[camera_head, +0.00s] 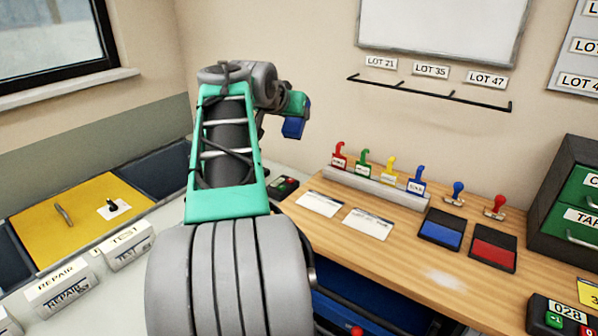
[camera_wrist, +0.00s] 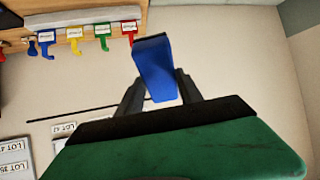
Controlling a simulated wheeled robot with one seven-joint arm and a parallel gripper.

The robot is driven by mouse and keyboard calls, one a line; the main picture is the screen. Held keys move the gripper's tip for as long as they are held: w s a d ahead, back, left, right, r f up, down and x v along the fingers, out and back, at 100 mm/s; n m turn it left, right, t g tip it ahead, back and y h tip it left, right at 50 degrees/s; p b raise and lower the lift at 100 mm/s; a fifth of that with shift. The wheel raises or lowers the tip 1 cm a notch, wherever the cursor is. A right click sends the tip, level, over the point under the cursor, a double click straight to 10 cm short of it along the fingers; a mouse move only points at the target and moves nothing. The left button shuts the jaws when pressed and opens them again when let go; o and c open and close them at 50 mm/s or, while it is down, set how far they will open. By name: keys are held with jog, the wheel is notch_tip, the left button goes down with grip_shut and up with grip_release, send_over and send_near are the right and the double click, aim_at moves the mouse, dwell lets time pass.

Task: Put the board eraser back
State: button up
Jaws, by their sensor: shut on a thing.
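My gripper (camera_wrist: 160,90) is shut on a blue block, which looks like the board eraser (camera_wrist: 155,66). Its two dark fingers stand on either side of the block in the wrist view. In the head view the blue eraser (camera_head: 292,128) hangs below the green end of my arm, in the air before the wall. The whiteboard (camera_head: 440,25) is on the wall above the rail. The fingers are largely hidden in the head view.
Ink pads (camera_head: 441,230), cards (camera_head: 367,223) and two more stamps lie nearby. A dark drawer cabinet (camera_head: 565,205) stands right. A yellow panel (camera_head: 70,215) is at left.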

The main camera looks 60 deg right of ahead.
jog(key=s+a+f+m+g+y+p, duration=0.1)
jog(key=s+a+f+m+y+p, duration=0.1)
jog(key=s+a+f+y, duration=0.45)
jog(key=s+a+f+m+g+y+p, duration=0.1)
jog(key=s+a+f+p, duration=0.25)
jog(key=a+f, duration=0.45)
jog(key=shift+h, duration=0.35)
jog(key=w+d+f, duration=0.2)
jog(key=d, duration=0.1)
jog(key=w+d+f+p, duration=0.1)
jog(key=w+d+f, duration=0.1)
jog(key=d, duration=0.1)
jog(key=w+d+f+p, duration=0.1)
jog(key=w+d+f, duration=0.1)
jog(key=d+f, duration=0.1)
jog(key=shift+d+f, duration=0.1)
jog(key=shift+d, duration=0.15)
notch_tip(320, 180, down, 3)
jog(key=shift+d+r+p, duration=0.1)
jog(key=shift+r+p, duration=0.1)
jog(key=shift+p, duration=0.25)
jog(key=shift+f, duration=0.4)
jog(key=o, duration=1)
jog(key=shift+o, duration=1)
